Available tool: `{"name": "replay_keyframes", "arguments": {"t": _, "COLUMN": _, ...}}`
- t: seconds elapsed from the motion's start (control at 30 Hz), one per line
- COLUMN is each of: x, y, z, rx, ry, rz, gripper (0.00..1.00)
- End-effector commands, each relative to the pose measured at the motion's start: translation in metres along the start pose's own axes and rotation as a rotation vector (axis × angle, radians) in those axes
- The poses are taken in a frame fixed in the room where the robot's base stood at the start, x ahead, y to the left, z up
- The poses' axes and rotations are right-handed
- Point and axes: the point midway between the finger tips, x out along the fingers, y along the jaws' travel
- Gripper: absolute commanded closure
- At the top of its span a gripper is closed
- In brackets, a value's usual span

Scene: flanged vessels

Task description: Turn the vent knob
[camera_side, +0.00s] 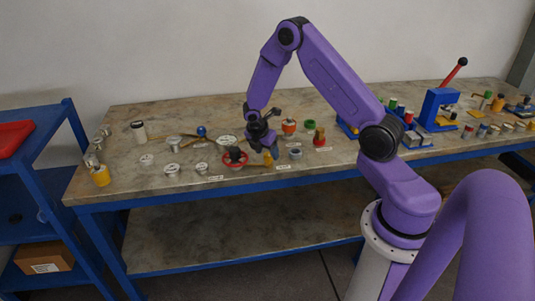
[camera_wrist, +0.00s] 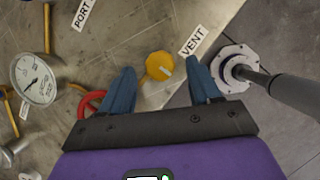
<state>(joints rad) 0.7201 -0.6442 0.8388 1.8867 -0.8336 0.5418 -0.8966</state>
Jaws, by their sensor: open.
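The vent knob is a round yellow cap with a pale line from its middle to its edge. In the wrist view the knob (camera_wrist: 157,67) lies near the bench edge, beside a white label reading VENT (camera_wrist: 194,41). In the side view the yellow knob (camera_side: 268,158) shows small at the front of the bench. My gripper (camera_wrist: 159,74) is open, its two blue fingers on either side of the knob in the picture. In the side view my gripper (camera_side: 262,143) points down above the knob. I see no contact, and the exact height gap is unclear.
A red ring-shaped part (camera_side: 235,159) stands just left of the knob, and part of it shows beside the left finger (camera_wrist: 90,102).

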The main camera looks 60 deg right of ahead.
Motion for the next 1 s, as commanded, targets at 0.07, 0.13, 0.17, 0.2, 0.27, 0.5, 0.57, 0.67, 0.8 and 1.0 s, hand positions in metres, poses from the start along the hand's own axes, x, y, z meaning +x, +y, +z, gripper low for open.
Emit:
{"name": "replay_keyframes", "arguments": {"t": 0.07, "x": 0.009, "y": 0.000, "z": 0.000, "rx": -0.001, "ry": 0.000, "rz": -0.001, "gripper": 0.38}}
{"name": "replay_keyframes", "arguments": {"t": 0.13, "x": 0.013, "y": -0.001, "z": 0.000, "rx": 0.000, "ry": 0.001, "rz": -0.001, "gripper": 0.38}}
{"name": "replay_keyframes", "arguments": {"t": 0.17, "x": 0.015, "y": 0.000, "z": 0.000, "rx": 0.000, "ry": 0.001, "rz": -0.001, "gripper": 0.38}}
{"name": "replay_keyframes", "arguments": {"t": 0.2, "x": 0.016, "y": 0.000, "z": 0.000, "rx": 0.000, "ry": 0.001, "rz": 0.000, "gripper": 0.38}}
{"name": "replay_keyframes", "arguments": {"t": 0.27, "x": 0.018, "y": 0.000, "z": 0.000, "rx": 0.000, "ry": 0.000, "rz": 0.001, "gripper": 0.38}}
{"name": "replay_keyframes", "arguments": {"t": 0.5, "x": 0.018, "y": 0.000, "z": 0.000, "rx": 0.000, "ry": 0.000, "rz": 0.001, "gripper": 0.38}}
{"name": "replay_keyframes", "arguments": {"t": 0.57, "x": 0.018, "y": 0.000, "z": 0.000, "rx": 0.000, "ry": 0.000, "rz": 0.001, "gripper": 0.48}}
{"name": "replay_keyframes", "arguments": {"t": 0.67, "x": 0.018, "y": 0.000, "z": 0.000, "rx": 0.000, "ry": 0.000, "rz": 0.000, "gripper": 0.80}}
{"name": "replay_keyframes", "arguments": {"t": 0.8, "x": 0.018, "y": 0.000, "z": 0.000, "rx": 0.000, "ry": 0.000, "rz": 0.000, "gripper": 0.93}}
{"name": "replay_keyframes", "arguments": {"t": 1.0, "x": 0.018, "y": 0.000, "z": -0.001, "rx": 0.020, "ry": 0.001, "rz": -0.008, "gripper": 0.93}}
